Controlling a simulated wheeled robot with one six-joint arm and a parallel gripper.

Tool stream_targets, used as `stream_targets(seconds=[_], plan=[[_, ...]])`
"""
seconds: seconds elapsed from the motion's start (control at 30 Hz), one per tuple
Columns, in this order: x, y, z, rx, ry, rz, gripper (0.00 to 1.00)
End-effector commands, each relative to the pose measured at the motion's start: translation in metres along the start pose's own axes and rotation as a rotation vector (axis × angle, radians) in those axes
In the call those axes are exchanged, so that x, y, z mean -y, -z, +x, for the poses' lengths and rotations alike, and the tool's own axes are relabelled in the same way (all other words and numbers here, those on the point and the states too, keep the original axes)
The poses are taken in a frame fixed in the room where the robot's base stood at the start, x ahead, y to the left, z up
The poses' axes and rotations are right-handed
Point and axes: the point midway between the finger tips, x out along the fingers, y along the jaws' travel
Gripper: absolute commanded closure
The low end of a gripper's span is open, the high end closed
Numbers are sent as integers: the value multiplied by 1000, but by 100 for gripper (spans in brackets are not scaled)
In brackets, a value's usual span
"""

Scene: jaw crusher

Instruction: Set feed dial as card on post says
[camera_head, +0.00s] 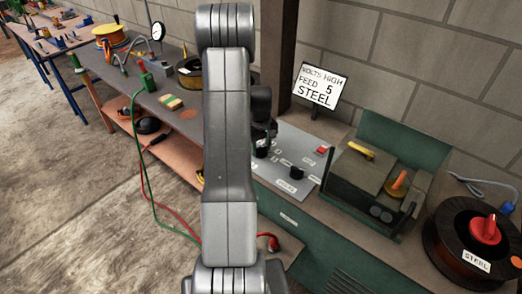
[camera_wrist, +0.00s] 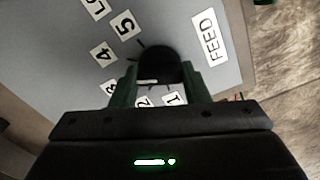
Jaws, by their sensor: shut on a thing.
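The card (camera_head: 319,87) on the post reads "VOLTS HIGH, FEED 5, STEEL". In the wrist view the feed dial (camera_wrist: 160,62) is a round black knob beside the "FEED" label (camera_wrist: 210,38). The number tags 1, 2, 4 and 5 (camera_wrist: 125,25) are readable around it; another is partly hidden. My gripper (camera_wrist: 156,82) has its two green fingers shut on the knob from either side. A short white mark shows on the knob's near side, toward the low numbers; its exact reading is unclear. In the head view my arm hides part of the dial.
The grey control panel (camera_head: 281,186) also has another black knob and a red switch (camera_head: 322,150). To its right are a green wire-feed housing (camera_head: 365,185) and a spool labelled "STEEL" (camera_head: 476,262). Cables hang over the bench's left edge, above clear floor.

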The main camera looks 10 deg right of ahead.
Motion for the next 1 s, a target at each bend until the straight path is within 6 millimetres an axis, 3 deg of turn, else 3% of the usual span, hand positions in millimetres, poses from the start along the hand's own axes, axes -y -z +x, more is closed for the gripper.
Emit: stream_targets(seconds=[0.7, 1.0], plan=[[0, 0, 1, -1, -1, 669, 81], [-1, 0, 0, -3, -1, 879, 81]])
